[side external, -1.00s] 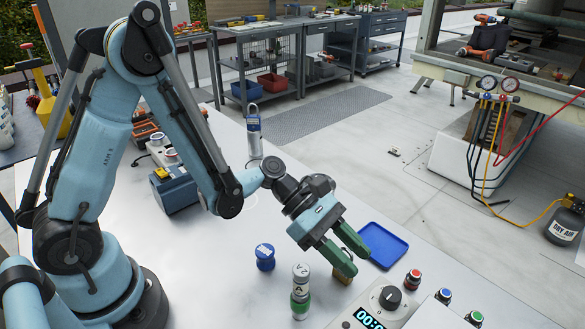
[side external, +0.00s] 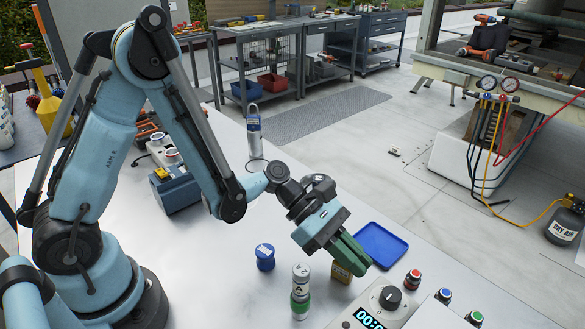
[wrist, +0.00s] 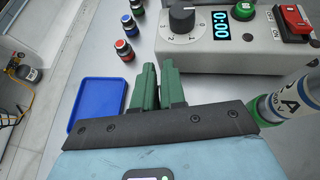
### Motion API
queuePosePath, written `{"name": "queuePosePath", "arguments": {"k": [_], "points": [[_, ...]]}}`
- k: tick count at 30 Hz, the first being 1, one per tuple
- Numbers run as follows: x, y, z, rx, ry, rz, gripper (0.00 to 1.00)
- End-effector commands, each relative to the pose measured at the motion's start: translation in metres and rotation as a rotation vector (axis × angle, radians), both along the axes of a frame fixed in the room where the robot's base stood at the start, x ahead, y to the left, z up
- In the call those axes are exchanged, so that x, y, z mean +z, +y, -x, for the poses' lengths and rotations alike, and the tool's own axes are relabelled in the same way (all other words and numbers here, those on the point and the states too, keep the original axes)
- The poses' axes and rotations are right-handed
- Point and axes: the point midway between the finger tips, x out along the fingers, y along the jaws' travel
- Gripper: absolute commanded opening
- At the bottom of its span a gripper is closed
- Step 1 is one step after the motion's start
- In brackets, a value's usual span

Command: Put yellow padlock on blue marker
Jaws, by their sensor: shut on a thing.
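The yellow padlock (side external: 342,274) is a small brownish-yellow block low over the white table, partly covered by my fingers in the side view. My gripper (side external: 358,262) points down at it, its green fingers shut on the padlock. In the wrist view the fingers of my gripper (wrist: 160,68) are close together and the padlock is hidden. The blue marker, which I take to be the flat blue square with a raised rim (side external: 381,244), lies on the table just right of and beyond my fingers. It is left of them in the wrist view (wrist: 97,103) and looks empty.
A white-and-green cylinder (side external: 300,304) and a blue-topped jar (side external: 265,260) stand left of the padlock. A control box with a dial (side external: 390,297) is in front.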

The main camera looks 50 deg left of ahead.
Motion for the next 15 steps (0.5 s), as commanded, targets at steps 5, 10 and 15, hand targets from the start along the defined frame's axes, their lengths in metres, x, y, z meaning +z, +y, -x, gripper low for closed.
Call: {"name": "queuePosePath", "arguments": {"k": [5,10,15], "points": [[0.004,0.000,0.000,0.000,0.000,0.001,0.00],[0.015,0.000,0.000,0.000,0.000,0.001,0.00],[0.037,0.000,0.001,0.000,0.000,0.001,0.00]]}}
